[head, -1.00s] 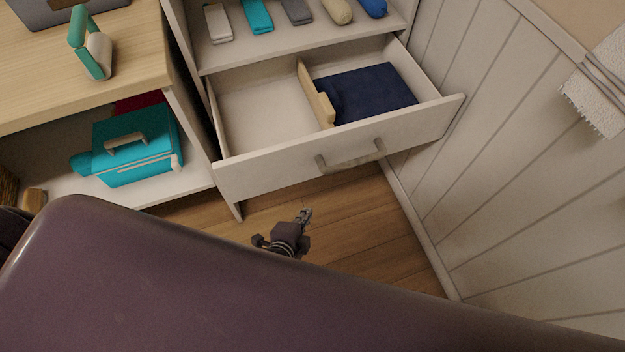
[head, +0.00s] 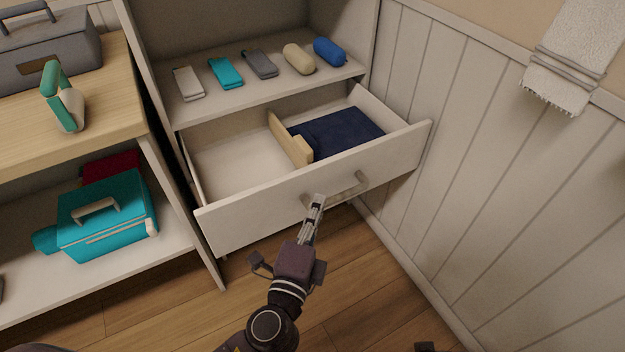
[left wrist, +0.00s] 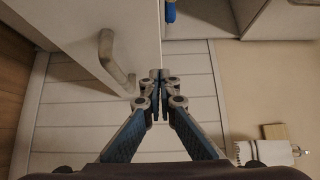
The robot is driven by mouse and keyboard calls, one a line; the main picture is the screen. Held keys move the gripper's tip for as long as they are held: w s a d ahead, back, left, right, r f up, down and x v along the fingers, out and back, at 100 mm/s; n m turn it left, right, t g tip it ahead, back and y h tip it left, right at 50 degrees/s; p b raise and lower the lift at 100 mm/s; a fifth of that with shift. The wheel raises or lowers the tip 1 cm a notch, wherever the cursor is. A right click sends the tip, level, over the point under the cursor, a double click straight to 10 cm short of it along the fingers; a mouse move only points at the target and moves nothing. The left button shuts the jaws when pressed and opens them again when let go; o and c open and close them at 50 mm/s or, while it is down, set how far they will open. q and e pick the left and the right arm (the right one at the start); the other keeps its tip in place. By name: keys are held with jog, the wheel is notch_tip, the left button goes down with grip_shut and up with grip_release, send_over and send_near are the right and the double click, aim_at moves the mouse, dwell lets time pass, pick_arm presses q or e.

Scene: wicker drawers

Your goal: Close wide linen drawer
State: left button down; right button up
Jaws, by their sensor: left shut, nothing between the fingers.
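The wide white drawer (head: 235,228) is pulled out below an open shelf. It has a pale handle (head: 350,188) on its front, a wooden divider (head: 290,140) and folded dark blue linen (head: 345,132) in the right compartment. My left gripper (head: 317,202) is shut and empty, its tips in front of the drawer front near the handle's left end. In the left wrist view the shut fingertips (left wrist: 160,75) appear by the edge of the drawer front (left wrist: 80,30), to the right of the handle (left wrist: 108,58). Contact cannot be told.
The shelf (head: 230,105) above the drawer holds several rolled and folded cloths. A wooden-topped unit (head: 90,110) with a teal case (head: 105,220) stands at left. A panelled wall (head: 470,150) is close on the right, with a hanging towel (head: 570,60). Wooden floor lies below.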

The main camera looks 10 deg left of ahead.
aim_at(317, 169)
pick_arm(q)
jog(key=w, duration=0.3)
jog(key=w+a, duration=0.1)
jog(key=w, duration=0.1)
jog(key=shift+w, duration=0.25)
jog(key=shift+w+a, duration=0.4)
jog(key=shift+w, duration=0.1)
pick_arm(e)
jog(key=shift+s+f, duration=0.2)
jog(key=shift+f, duration=0.8)
